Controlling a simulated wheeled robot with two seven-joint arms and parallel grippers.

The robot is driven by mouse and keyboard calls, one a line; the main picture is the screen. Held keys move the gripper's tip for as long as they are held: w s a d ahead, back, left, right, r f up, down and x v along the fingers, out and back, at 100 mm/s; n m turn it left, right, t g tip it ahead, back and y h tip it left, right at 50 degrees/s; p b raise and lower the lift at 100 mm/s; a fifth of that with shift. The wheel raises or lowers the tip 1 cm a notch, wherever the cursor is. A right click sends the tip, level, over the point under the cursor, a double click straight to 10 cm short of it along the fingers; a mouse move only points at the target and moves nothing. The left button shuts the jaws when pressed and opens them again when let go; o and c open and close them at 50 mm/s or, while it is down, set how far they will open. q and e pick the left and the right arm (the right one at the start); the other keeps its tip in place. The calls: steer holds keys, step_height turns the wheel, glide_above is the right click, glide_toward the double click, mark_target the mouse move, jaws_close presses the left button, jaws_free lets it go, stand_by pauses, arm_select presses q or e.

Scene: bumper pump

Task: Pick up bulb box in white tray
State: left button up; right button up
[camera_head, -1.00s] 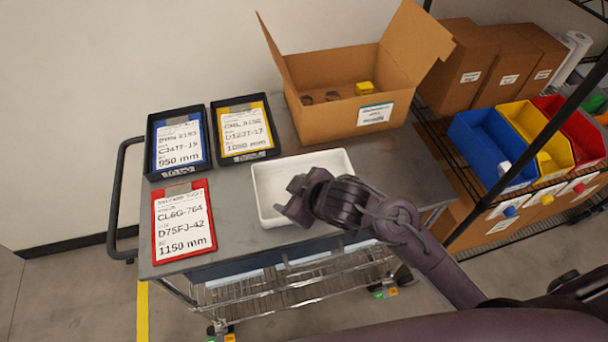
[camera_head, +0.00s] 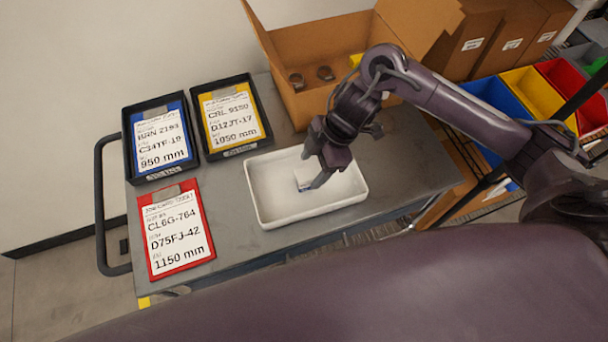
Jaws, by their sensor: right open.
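The white tray (camera_head: 258,217) sits on the grey cart top, right of the clipboards. The bulb box (camera_head: 303,177) is a small white and blue box lying inside the tray, near its middle. My right gripper (camera_head: 312,180) reaches down into the tray from above, with its fingers at the box. It is open, and a finger hides part of the box. Whether the fingers touch the box I cannot tell. My left gripper is not in view.
An open cardboard box (camera_head: 291,105) with round parts inside stands behind the tray. A red clipboard (camera_head: 176,229) and two black trays with blue (camera_head: 159,141) and yellow (camera_head: 231,116) clipboards lie left. Coloured bins (camera_head: 542,91) stand right.

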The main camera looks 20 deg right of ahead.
mark_target(307, 174)
steer(key=p+x, duration=0.1)
steer(key=x, duration=0.2)
steer(key=shift+a+f, duration=0.25)
steer(key=shift+a, duration=0.1)
steer(key=shift+a+f, duration=0.15)
steer(key=shift+f, duration=0.2)
steer(key=c, duration=1.1)
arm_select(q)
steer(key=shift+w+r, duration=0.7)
arm_select(e)
steer(key=shift+o, duration=0.2)
steer(key=shift+r, duration=0.15)
